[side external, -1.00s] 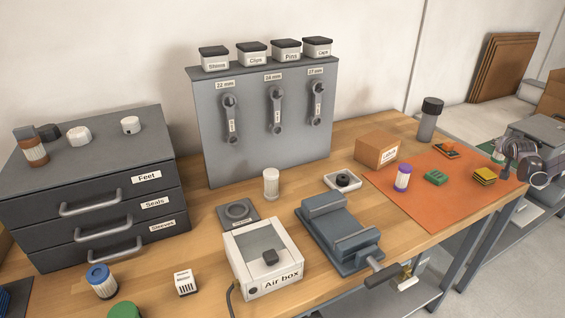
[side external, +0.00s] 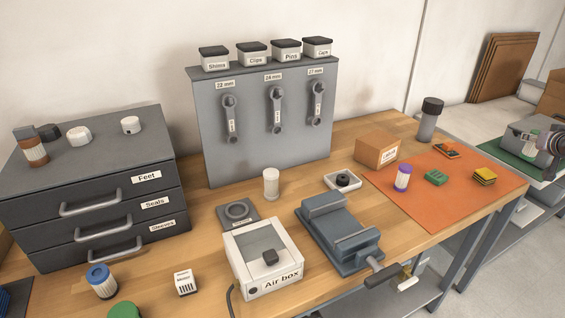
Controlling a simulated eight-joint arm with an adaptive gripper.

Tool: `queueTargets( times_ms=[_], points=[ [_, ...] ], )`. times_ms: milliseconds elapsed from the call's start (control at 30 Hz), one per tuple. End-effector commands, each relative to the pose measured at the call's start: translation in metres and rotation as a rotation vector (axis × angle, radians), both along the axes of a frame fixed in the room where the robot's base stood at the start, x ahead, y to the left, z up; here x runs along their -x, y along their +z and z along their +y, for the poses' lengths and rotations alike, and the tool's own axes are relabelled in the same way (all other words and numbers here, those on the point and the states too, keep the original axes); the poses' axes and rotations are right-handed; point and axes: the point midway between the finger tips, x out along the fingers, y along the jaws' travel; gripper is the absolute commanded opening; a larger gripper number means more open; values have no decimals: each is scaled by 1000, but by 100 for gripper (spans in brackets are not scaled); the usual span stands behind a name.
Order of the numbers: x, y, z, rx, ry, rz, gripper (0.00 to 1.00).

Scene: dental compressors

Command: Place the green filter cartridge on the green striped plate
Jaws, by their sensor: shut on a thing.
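My gripper (side external: 553,146) is at the right edge, over the grey box on the far surface, and is partly cut off by the frame. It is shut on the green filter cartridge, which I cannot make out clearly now. No plate with clear green stripes can be made out.
A vise (side external: 338,235), the Air box (side external: 263,262) and a blue-topped cartridge (side external: 101,281) stand nearer. A dark-capped cylinder (side external: 429,120) stands behind the mat.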

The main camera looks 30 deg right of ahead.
Motion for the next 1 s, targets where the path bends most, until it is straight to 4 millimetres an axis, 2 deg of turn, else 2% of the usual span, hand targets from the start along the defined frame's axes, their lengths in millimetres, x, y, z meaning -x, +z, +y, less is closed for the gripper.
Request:
queueTargets(
  times_ms=[33, 200, 300, 400, 533, 667, 1000],
  points=[
    [-6, 1, 19, -2, 47, -1, 3],
    [-26, 8, 82, -1, 225, -2, 3],
    [-34, 12, 113, 0, 315, -2, 3],
    [-39, 16, 135, 1, 378, -1, 3],
    [-44, 18, 150, 1, 420, 0, 3],
    [-57, 11, 160, 1, 432, 0, 3],
    [-116, -30, 191, 3, 432, 1, 3]
  ],
)
